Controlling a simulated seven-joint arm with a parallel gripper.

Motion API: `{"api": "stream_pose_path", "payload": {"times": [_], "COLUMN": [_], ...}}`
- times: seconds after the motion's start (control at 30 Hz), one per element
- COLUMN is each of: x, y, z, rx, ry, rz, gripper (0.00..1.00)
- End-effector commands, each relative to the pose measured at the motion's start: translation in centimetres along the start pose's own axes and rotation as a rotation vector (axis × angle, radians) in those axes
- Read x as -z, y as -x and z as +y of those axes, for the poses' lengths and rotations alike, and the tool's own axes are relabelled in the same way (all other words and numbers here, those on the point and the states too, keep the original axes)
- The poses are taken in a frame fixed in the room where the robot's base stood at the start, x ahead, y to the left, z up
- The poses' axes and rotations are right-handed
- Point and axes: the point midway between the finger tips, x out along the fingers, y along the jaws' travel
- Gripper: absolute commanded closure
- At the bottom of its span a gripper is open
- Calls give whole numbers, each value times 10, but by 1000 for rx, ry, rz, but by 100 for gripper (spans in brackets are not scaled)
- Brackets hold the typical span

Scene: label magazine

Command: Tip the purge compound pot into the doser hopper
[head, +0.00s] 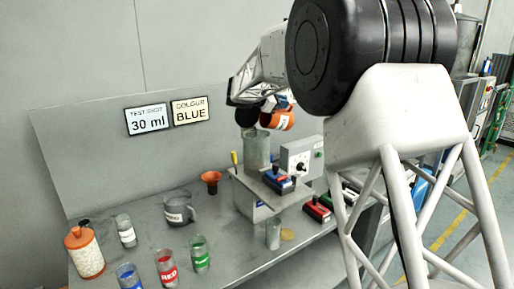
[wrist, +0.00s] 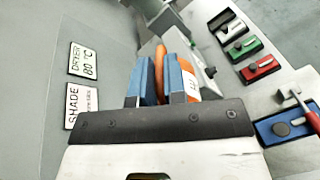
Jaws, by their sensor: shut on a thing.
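The orange purge compound pot (head: 284,121) with a white label is held up in the head view, tilted, its dark mouth towards the left. My gripper (head: 281,107) is shut on it. The doser hopper (head: 257,150), a grey see-through cylinder on the doser (head: 251,190), stands just below and left of the pot, apart from it. In the wrist view my gripper's blue fingers (wrist: 167,78) close around the orange pot (wrist: 187,80); the hopper is mostly hidden there. I cannot see any pellets falling or the pot's contents.
A grey jug (head: 178,208), an orange funnel (head: 211,180), several labelled jars including a red-label one (head: 167,266), and an orange-lidded container (head: 85,252) stand on the bench left. A control box (head: 302,157) stands right of the hopper. Trays (wrist: 258,68) lie right in the wrist view.

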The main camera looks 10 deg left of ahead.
Motion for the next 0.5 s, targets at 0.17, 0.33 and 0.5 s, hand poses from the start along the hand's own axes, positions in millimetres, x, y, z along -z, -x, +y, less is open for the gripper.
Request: {"api": "stream_pose_path", "payload": {"times": [0.17,0.33,0.5], "x": [-4,-7,-5], "y": [-10,-16,-24], "z": [2,4,3], "rx": [40,76,113], "ry": [-1,-1,0], "rz": [68,131,194], "gripper": [100,100,100]}}
